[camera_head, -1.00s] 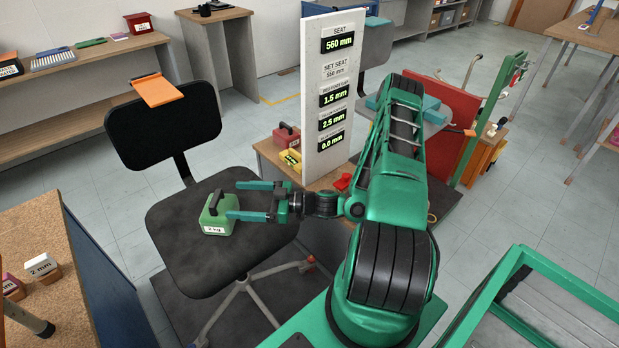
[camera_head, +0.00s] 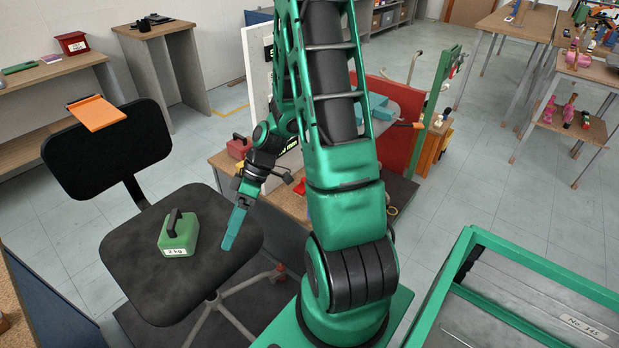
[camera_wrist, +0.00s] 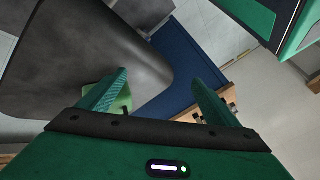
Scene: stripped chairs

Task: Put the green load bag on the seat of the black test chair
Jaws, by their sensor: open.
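The green load bag (camera_head: 179,235), with a dark handle and a "2 kg" label, rests upright on the seat of the black test chair (camera_head: 215,215). The chair has a black backrest with an orange piece clipped on top. My gripper (camera_head: 231,232) is open and empty, pointing down above the right side of the seat, apart from the bag. In the wrist view my gripper (camera_wrist: 158,82) shows two spread green fingers with nothing between them. Part of the green bag (camera_wrist: 122,101) shows behind the left finger, and the grey seat (camera_wrist: 80,50) lies beyond.
A white display panel (camera_head: 258,75) and a wooden bench with a red weight (camera_head: 239,147) stand right of the chair. A green-framed cart (camera_head: 470,240) is at the lower right. A red board (camera_head: 405,110) stands behind my arm.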

